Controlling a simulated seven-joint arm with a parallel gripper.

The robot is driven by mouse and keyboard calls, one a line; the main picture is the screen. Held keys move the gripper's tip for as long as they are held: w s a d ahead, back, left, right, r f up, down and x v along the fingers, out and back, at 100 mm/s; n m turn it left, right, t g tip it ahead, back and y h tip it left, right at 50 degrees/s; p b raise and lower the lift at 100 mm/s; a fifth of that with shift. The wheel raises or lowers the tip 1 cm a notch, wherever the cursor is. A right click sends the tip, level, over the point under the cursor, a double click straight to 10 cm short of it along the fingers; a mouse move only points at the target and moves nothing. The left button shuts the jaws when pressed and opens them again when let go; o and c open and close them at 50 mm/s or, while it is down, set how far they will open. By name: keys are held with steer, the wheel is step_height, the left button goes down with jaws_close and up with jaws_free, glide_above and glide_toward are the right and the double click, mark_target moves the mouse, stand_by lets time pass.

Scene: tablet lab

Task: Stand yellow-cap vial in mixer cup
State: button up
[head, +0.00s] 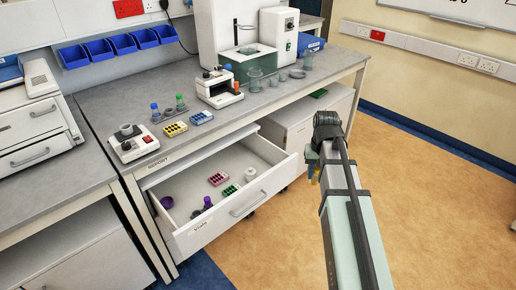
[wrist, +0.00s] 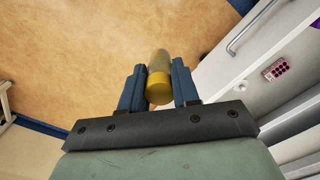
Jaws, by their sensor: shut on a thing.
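The yellow-cap vial (wrist: 159,62) is between the two fingers of my gripper (wrist: 159,88) in the wrist view. Its yellow cap is toward the palm and its translucent body points away, over the floor. My gripper is shut on it. In the head view my gripper (head: 314,172) is in front of the bench, right of the open drawer; the vial is mostly hidden there, with only a small yellow spot showing. A small white mixer (head: 133,144) with a grey round cup (head: 126,130) on top stands at the bench's left front, far from my gripper.
An open drawer (head: 215,221) juts out below the bench, holding pink (head: 218,178) and green (head: 229,190) racks and a purple cup (head: 167,202). Yellow (head: 174,129) and blue (head: 201,117) racks and capped bottles (head: 155,112) stand right of the mixer. The floor (head: 420,200) is clear.

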steer(key=a+r+n, duration=0.2)
steer(key=a+n, duration=0.1)
steer(key=a, duration=1.5)
steer(key=n, duration=0.3)
glide_toward(127, 130)
steer(key=w+a+r, duration=0.1)
steer(key=w, duration=0.1)
steer(key=shift+s+a+f, duration=0.1)
steer(key=shift+s+a, duration=0.05)
steer(key=shift+f, duration=0.1)
steer(key=shift+f, duration=2.95)
steer(key=shift+f, duration=0.4)
